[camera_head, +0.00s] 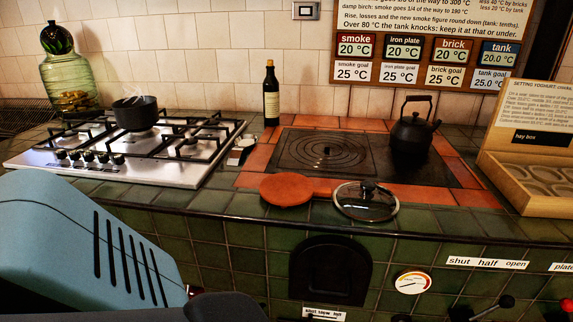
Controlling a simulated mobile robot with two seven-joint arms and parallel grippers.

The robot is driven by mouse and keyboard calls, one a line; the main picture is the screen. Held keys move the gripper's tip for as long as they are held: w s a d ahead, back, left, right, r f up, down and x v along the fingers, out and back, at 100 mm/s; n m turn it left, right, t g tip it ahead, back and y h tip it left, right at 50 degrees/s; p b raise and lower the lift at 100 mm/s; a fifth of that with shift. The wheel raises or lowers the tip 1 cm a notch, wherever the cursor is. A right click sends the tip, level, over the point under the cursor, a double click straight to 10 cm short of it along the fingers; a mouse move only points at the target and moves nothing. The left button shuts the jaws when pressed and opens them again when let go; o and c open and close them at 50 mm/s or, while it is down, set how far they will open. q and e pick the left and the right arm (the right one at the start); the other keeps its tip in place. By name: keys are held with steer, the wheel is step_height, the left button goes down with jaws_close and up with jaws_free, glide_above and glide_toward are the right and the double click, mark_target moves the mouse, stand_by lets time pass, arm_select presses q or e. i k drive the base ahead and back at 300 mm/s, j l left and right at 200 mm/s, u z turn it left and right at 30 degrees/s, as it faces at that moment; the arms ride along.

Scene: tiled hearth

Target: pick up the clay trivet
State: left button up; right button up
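The clay trivet (286,190) is a flat, round, orange-red disc. It lies on the green-tiled counter near the front edge, just in front of the hot plate's terracotta border. A short orange part shows at its right side, close to the glass lid (366,203); I cannot tell whether they touch. The lid is clear with a metal rim and a dark knob. Neither of my grippers is visible in the head view. A large blue-grey slotted casing fills the lower left, likely part of me.
A steel gas hob (190,168) with a dark pot (135,115) is at left. A wooden box (535,175) is at right. Counter left of the trivet is clear.

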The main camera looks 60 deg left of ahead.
mark_target(284, 190)
steer(key=u, duration=1.2)
steer(key=i+u, duration=0.25)
steer(key=u, duration=0.15)
steer(key=i, duration=0.3)
steer(key=z, duration=1.9)
steer(key=k+j+z, duration=0.1)
steer(key=z, duration=0.35)
steer(key=k+j, duration=0.7)
